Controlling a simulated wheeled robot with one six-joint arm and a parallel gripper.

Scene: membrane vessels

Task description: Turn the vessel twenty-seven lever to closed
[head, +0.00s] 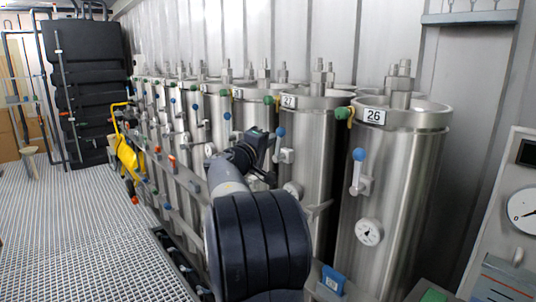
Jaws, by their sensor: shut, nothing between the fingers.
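Vessel twenty-seven (312,150) is a tall steel cylinder with a white "27" label (289,101) near its top. Its lever (277,148) has a blue ball knob at the upper end and stands roughly upright on the front of the vessel. My gripper (271,138) is at the end of my dark arm, just left of this lever and close to its knob. The fingers are small and dark; they look shut and empty. I cannot tell whether they touch the lever. My arm hides the lower left of the vessel.
Vessel twenty-six (400,165) stands to the right with its own upright blue-knobbed lever (357,172) and a gauge (369,232). A gauge panel (515,170) is at far right. The grating floor (80,230) at left is clear.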

